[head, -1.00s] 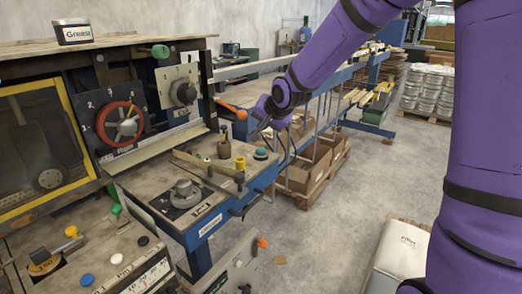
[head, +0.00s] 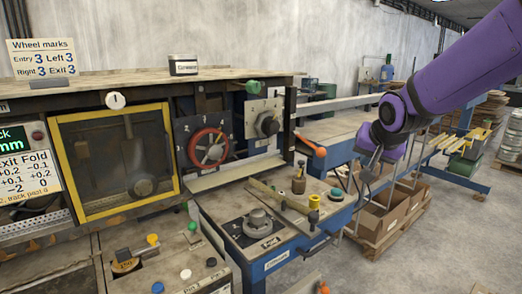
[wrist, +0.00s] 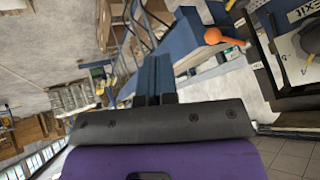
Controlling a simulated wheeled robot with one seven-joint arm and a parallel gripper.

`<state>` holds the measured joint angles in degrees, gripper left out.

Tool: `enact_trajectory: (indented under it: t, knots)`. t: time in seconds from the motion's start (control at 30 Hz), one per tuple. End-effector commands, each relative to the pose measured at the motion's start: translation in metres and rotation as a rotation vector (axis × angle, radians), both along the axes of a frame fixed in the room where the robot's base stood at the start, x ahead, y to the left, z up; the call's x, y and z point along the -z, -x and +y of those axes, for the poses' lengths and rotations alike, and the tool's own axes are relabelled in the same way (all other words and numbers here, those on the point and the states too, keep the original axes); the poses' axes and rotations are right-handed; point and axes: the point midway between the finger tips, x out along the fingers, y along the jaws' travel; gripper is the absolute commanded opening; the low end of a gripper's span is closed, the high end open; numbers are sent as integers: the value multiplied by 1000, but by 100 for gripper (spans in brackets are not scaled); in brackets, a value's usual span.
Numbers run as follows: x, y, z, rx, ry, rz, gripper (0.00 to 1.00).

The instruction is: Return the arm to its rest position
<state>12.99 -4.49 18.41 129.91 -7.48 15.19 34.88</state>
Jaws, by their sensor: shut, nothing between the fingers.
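My purple arm comes in from the upper right of the head view. My gripper (head: 370,168) hangs at its end, just right of the machine's side table (head: 232,226). In the wrist view my gripper (wrist: 155,62) shows as dark fingers pressed together, with nothing between them. The fingers look apart from the orange-knobbed lever (head: 312,146), which also shows in the wrist view (wrist: 222,36). The small bottle (head: 299,181) and yellow knob (head: 314,201) stand on the side table, left of my gripper.
The machine carries a red handwheel (head: 208,147), a grey dial (head: 267,124) and a yellow-framed window (head: 115,155). Cardboard boxes (head: 385,217) sit on a pallet below my gripper. A blue-framed table (head: 460,168) stands behind. The floor at the lower right is largely clear.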

Motion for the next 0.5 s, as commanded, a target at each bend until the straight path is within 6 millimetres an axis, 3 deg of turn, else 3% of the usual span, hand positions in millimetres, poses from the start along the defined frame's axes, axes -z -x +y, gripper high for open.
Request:
enact_trajectory:
  t: [0.2,0.5]
  knots:
    - [-30,75,-14,-60,123,58,0]
    - [-49,182,-30,-170,207,147,0]
